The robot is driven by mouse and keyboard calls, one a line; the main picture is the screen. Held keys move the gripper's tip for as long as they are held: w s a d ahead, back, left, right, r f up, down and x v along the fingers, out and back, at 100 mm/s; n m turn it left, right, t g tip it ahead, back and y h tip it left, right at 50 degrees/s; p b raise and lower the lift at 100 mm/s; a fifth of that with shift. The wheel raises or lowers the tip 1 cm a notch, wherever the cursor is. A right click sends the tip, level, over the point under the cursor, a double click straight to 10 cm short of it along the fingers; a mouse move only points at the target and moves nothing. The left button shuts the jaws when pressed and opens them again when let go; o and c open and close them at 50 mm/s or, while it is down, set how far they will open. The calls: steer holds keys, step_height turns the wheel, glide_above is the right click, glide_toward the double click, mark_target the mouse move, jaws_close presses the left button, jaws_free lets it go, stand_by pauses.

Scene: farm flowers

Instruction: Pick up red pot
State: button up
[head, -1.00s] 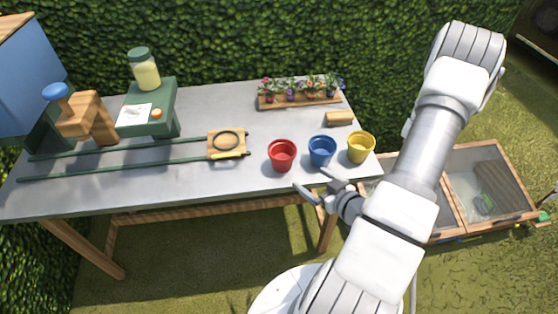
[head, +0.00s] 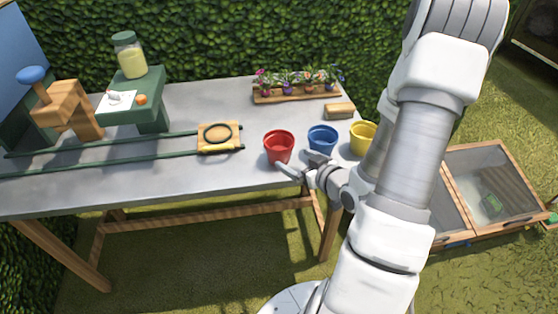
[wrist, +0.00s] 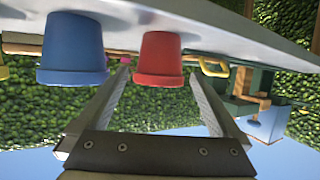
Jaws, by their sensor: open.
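The red pot (head: 279,147) stands upright on the grey table near its front edge, left of the blue pot (head: 322,139). My gripper (head: 297,169) is open and empty at the table's front edge, just in front of the red and blue pots. In the wrist view, which is upside down, the red pot (wrist: 158,58) shows between and beyond the two spread fingers of my gripper (wrist: 160,95). The blue pot (wrist: 72,50) shows to the left there, past the left finger. No contact with the red pot is visible.
A wooden block (head: 340,111) and a flower planter (head: 298,95) are behind the pots. A wooden plate with a dark ring (head: 218,136) sits on green rails to the left.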

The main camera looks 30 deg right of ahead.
mark_target(275, 148)
steer(key=shift+b+x, duration=1.05)
steer(key=shift+b, duration=1.7)
steer(key=shift+x, duration=1.1)
steer(key=b+x, duration=0.1)
steer(key=x, duration=0.4)
steer(key=shift+w, duration=0.15)
steer(key=c, duration=1)
steer(key=shift+r, duration=0.15)
